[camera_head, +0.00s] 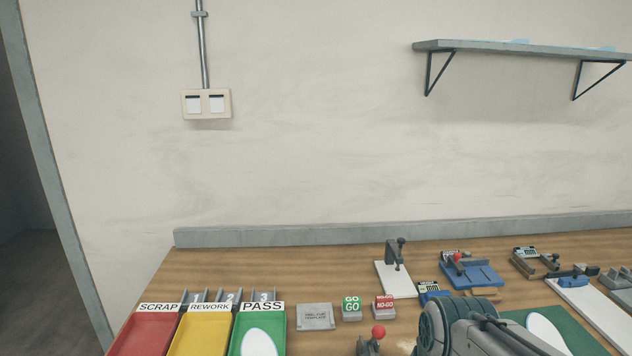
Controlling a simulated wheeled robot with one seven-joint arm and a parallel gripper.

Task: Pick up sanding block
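I cannot make out the sanding block with certainty. A small tan and grey piece (482,294) lies behind my arm and may be it; it is partly hidden and too small to tell. My grey arm rises into the bottom of the view, right of centre. My gripper's fingers do not show, so I cannot see whether they hold anything.
Red scrap (118,349), yellow rework (179,340) and green pass (237,335) trays stand at left; pass holds a white insole (259,343). GO (352,308) and NO-GO (384,307) blocks, a red-knobbed device (378,333) and blue fixture (480,275) crowd the table.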

